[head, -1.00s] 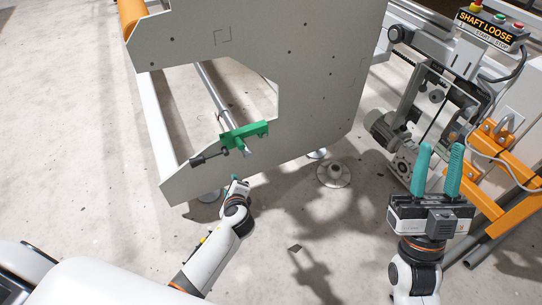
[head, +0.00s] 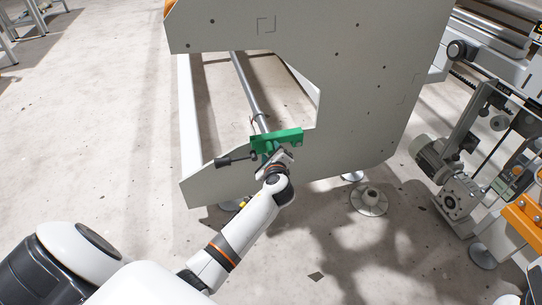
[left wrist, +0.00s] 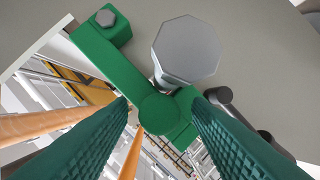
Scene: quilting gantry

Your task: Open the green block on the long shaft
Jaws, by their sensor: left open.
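The green block (head: 290,137) sits on the edge of the grey side plate at the near end of the long shaft (head: 248,92). A dark lever (head: 230,161) sticks out to its left. My left gripper (head: 274,157) is right at the block, and its fingers are hard to make out in the head view. In the left wrist view the green block (left wrist: 108,52) and a grey octagonal end (left wrist: 186,50) are close ahead. The left fingers (left wrist: 160,108) are spread, with the rounded lower part of the block between or just beyond them. Contact cannot be told. My right gripper is out of view.
The large grey side plate (head: 350,80) stands beside the block. A white rail (head: 190,120) runs along the left. A round foot (head: 369,200) and a motor unit (head: 460,185) stand to the right.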

